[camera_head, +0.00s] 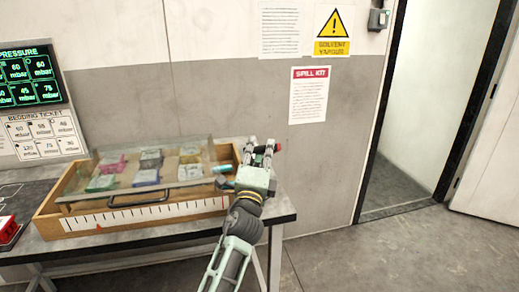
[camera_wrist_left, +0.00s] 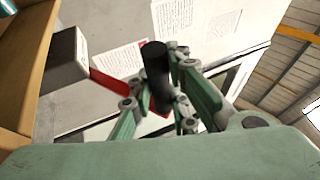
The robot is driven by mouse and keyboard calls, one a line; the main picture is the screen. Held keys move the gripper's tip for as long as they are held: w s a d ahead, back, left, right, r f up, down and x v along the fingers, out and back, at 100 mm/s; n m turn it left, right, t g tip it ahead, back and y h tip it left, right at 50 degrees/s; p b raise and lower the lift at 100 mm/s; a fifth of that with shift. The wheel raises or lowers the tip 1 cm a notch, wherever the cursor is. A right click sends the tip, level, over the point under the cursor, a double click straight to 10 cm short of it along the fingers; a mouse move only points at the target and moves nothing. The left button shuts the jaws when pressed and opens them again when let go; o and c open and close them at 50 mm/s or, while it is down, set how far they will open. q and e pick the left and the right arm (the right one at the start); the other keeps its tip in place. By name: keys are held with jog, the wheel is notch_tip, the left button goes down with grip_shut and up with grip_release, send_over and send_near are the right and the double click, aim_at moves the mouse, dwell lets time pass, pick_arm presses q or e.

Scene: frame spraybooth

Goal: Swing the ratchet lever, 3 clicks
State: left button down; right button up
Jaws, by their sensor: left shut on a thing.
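The ratchet lever has a red arm and a black cylindrical grip. In the left wrist view the grip (camera_wrist_left: 156,65) stands between the fingers of my left gripper (camera_wrist_left: 160,90), which is shut on it. The red arm (camera_wrist_left: 108,86) runs left from the grip to a dark grey block (camera_wrist_left: 64,62) beside the wooden box. In the head view my left gripper (camera_head: 262,147) is at the right end of the box, and a small red and black part of the lever (camera_head: 279,147) shows past its fingers. The rest of the lever is hidden there. My right gripper is not in view.
The wooden box (camera_head: 130,216) with a ruler strip on its front stands on a grey table (camera_head: 283,209). A clear tilted panel (camera_head: 112,180) with a dark handle lies over several coloured blocks. A wall stands behind, and an open doorway (camera_head: 430,110) is at right.

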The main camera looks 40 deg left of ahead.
pick_arm(q)
jog(key=shift+f, duration=0.15)
jog(key=c, duration=1.7)
grip_release()
jog(key=shift+a, duration=0.1)
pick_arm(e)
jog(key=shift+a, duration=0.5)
pick_arm(q)
jog(key=shift+o, duration=0.2)
jog(key=shift+s+d+f, duration=0.1)
jog(key=shift+s+d, duration=0.1)
jog(key=v, duration=1.1)
jog(key=shift+s, duration=0.25)
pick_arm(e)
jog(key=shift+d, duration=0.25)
